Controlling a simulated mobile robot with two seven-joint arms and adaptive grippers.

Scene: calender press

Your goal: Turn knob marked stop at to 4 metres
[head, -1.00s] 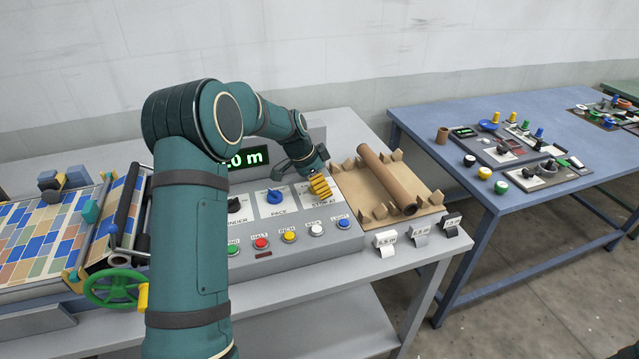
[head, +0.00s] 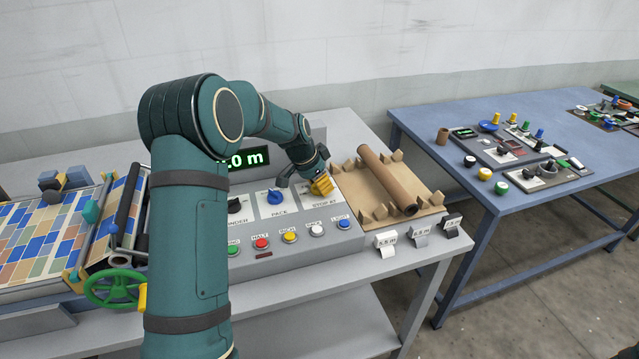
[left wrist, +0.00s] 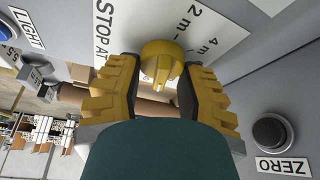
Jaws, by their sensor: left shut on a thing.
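The yellow STOP AT knob (left wrist: 163,62) sits on its white dial plate (left wrist: 205,30) in the left wrist view. The plate carries the words STOP AT and marks for 2 m and 4 m. My left gripper (left wrist: 158,80) has a yellow finger on either side of the knob and is shut on it. The knob's exact pointing is hard to tell. In the head view my left gripper (head: 322,184) covers the knob, with the STOP AT label (head: 325,204) just below. The green display (head: 246,159) ends in ".0 m"; my arm hides its left part.
The blue PACE knob (head: 275,197) and a black knob (head: 234,205) stand left of my gripper. A row of coloured buttons (head: 289,237) runs along the panel's front. A cardboard tray (head: 418,200) with a brown roll (head: 385,178) lies right. A black ZERO button (left wrist: 270,133) is near the gripper.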

